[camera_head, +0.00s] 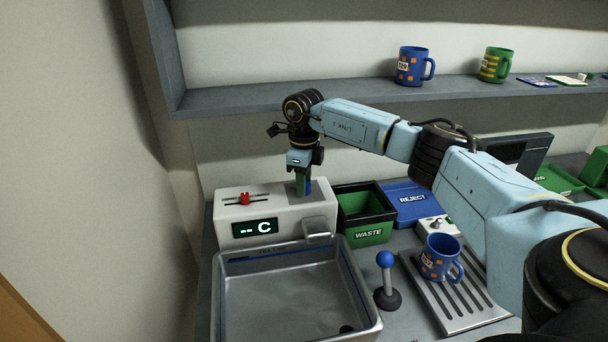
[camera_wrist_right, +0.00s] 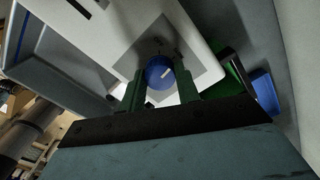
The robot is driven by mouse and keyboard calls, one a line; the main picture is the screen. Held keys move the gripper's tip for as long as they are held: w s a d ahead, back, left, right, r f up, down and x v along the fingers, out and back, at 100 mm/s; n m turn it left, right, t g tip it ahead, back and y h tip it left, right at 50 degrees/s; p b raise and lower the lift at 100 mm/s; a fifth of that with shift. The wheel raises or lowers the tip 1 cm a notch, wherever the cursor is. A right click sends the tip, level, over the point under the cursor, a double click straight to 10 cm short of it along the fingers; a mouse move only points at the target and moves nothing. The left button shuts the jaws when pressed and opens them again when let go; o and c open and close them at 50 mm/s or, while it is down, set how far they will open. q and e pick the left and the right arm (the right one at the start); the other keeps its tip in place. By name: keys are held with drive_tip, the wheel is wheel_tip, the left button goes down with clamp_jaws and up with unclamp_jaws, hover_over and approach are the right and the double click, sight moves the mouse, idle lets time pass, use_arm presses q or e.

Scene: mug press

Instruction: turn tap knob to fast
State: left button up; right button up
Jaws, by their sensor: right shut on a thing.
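The tap unit (camera_head: 275,211) is a white box with a "-- C" display, standing behind the grey sink basin. My right gripper (camera_head: 302,188) points down onto the right part of its top. In the right wrist view, the tap knob (camera_wrist_right: 160,73) is a round blue knob with a white pointer mark, on a grey square plate. My right gripper (camera_wrist_right: 162,90) is shut on the knob, one green finger on each side. In the head view the gripper mostly hides the knob. A small red slider (camera_head: 245,198) sits on the unit's top left. My left gripper is not in view.
A grey sink basin (camera_head: 228,300) lies in front of the tap. A green WASTE bin (camera_head: 368,237) and a blue REJECT area (camera_head: 407,199) are to the right. A blue-knobbed lever (camera_head: 386,262) and a blue mug (camera_head: 438,256) on a ribbed tray (camera_head: 470,318) stand nearer.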

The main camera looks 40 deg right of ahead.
drive_tip(key=m+p, duration=0.3)
drive_tip(key=m, duration=0.3)
drive_tip(key=shift+r+m, duration=0.15)
drive_tip(key=shift+m, duration=0.15)
drive_tip(key=m+p, duration=0.2)
drive_tip(key=m, duration=0.3)
drive_tip(key=shift+w+m, duration=0.1)
drive_tip(key=shift+m, duration=0.2)
drive_tip(key=o, duration=1)
